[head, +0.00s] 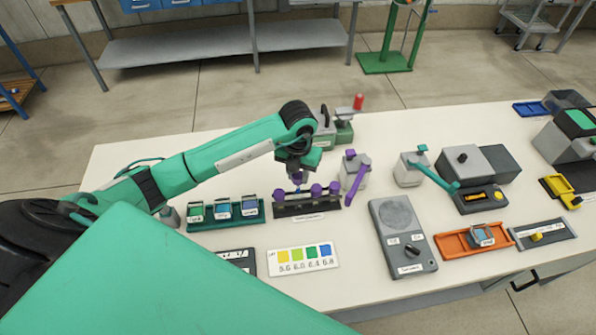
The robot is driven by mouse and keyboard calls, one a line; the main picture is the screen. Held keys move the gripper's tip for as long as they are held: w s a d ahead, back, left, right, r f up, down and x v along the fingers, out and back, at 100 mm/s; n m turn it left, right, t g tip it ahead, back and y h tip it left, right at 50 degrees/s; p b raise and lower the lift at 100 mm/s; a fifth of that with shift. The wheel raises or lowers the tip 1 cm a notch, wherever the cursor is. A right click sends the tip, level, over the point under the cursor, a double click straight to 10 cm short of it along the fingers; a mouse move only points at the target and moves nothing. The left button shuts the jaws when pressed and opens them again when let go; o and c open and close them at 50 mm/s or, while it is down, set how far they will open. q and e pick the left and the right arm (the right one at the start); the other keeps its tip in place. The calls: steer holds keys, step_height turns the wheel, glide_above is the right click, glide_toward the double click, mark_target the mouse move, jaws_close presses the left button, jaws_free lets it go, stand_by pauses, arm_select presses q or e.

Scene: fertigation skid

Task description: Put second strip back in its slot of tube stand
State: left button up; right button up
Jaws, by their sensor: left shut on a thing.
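The dark tube stand (308,207) sits near the middle of the white table, with a label on its front. Several purple round tops (316,190) show along it. My left gripper (297,177) points down just above the left-middle part of the stand. It is shut on a small purple-topped thing, seemingly the strip (298,184), which is mostly hidden by the fingers. I cannot tell whether its lower end is inside a slot or above it. My right gripper is not in view.
A green rack (226,226) with labelled blocks stands left of the stand. A colour chart (303,260) lies in front.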

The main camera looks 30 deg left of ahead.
mark_target(298, 192)
arm_select(q)
steer(key=shift+f+b, duration=2.5)
steer(key=shift+f, duration=0.95)
steer(key=o, duration=1)
steer(key=shift+r, duration=0.1)
steer(key=shift+r+p, duration=2.05)
steer(key=shift+r, duration=1.4)
